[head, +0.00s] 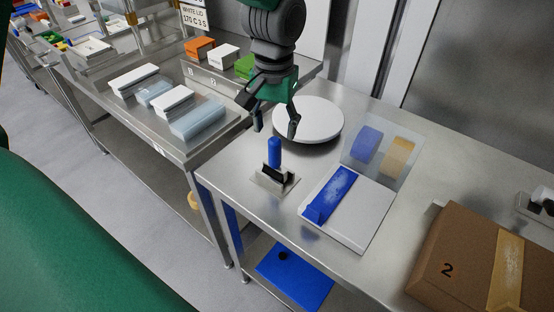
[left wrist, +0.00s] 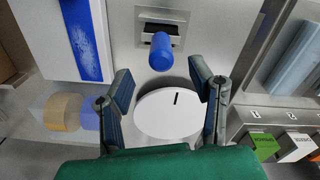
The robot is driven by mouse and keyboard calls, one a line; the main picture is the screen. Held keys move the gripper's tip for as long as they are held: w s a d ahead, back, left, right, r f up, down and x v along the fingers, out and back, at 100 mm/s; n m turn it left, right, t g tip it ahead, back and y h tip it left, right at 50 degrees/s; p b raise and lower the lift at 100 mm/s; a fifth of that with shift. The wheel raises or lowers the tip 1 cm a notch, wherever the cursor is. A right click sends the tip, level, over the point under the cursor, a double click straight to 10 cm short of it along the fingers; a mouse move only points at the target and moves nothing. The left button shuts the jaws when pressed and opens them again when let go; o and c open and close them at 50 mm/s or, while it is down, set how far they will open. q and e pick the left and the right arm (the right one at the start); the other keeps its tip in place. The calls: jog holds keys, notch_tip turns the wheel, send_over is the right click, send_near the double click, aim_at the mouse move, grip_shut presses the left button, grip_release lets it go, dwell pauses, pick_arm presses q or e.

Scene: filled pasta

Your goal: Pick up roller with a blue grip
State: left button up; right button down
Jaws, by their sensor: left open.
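The roller's blue grip (head: 274,152) stands upright from a small metal holder (head: 262,184) on the steel table. The dark part of the roller sits low in the holder and is partly hidden. In the left wrist view the blue grip (left wrist: 161,52) shows ahead of the fingers, near the middle. My left gripper (head: 274,131) is open and empty, above and behind the grip in the head view. Its fingertips also show in the left wrist view (left wrist: 163,82), spread to either side and apart from the grip. My right gripper is not in view.
A round white disc (head: 309,120) lies behind the holder. A white board (head: 367,212) with a blue strip (head: 331,194) lies to the right, near a clear tray (head: 407,159) holding blue and yellow pieces. A cardboard box (head: 454,262) stands at the right.

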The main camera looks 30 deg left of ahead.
aim_at(276, 138)
pick_arm(q)
jog(key=f, duration=0.4)
jog(key=shift+w, duration=0.25)
jog(key=shift+s+a+f, duration=0.1)
jog(key=shift+f, duration=2.6)
jog(key=shift+r, duration=0.1)
grip_shut()
